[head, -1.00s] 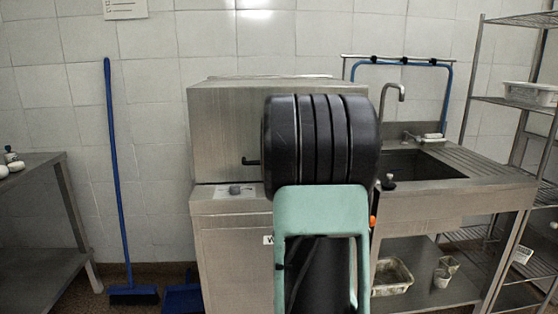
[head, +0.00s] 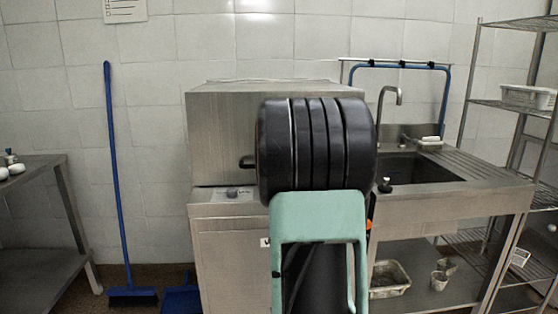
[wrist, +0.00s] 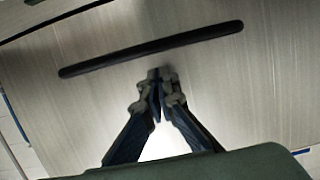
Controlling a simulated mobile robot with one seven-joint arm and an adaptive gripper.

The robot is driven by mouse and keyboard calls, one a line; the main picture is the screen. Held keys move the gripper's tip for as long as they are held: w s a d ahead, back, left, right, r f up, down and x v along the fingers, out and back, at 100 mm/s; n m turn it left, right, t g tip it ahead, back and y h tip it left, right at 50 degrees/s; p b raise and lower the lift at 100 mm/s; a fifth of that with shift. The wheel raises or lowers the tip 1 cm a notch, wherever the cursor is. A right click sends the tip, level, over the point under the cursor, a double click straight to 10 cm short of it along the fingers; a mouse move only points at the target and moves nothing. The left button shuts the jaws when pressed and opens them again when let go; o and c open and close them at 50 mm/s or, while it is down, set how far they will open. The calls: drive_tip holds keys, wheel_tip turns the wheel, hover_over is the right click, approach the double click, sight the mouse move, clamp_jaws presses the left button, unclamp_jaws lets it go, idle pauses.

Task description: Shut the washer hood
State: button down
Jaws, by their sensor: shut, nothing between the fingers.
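The washer hood (head: 221,135) is a boxy brushed-steel cover on the washer base (head: 232,255). Its visible lower left edge sits at the top of the base, with no clear gap there. The right part is hidden behind my arm. In the wrist view the hood's front (wrist: 225,85) fills most of the picture, with a long black handle (wrist: 150,50) running across it, slightly tilted. My gripper (wrist: 160,74) is shut and empty. Its fingertips are just below the handle's middle in that picture; I cannot tell whether they touch the hood. In the head view my arm hides the gripper.
A sink counter (head: 448,196) adjoins on the right, with a wire rack (head: 513,108) beyond it. A blue broom (head: 116,180) and dustpan (head: 182,298) stand left of the washer. A steel table (head: 38,210) is at far left.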

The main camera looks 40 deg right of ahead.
drive_tip(key=s+a+f, duration=0.3)
drive_tip(key=s+a, duration=0.1)
drive_tip(key=s, duration=0.3)
drive_tip(key=shift+s+a, duration=0.2)
drive_tip(key=shift+a, duration=0.15)
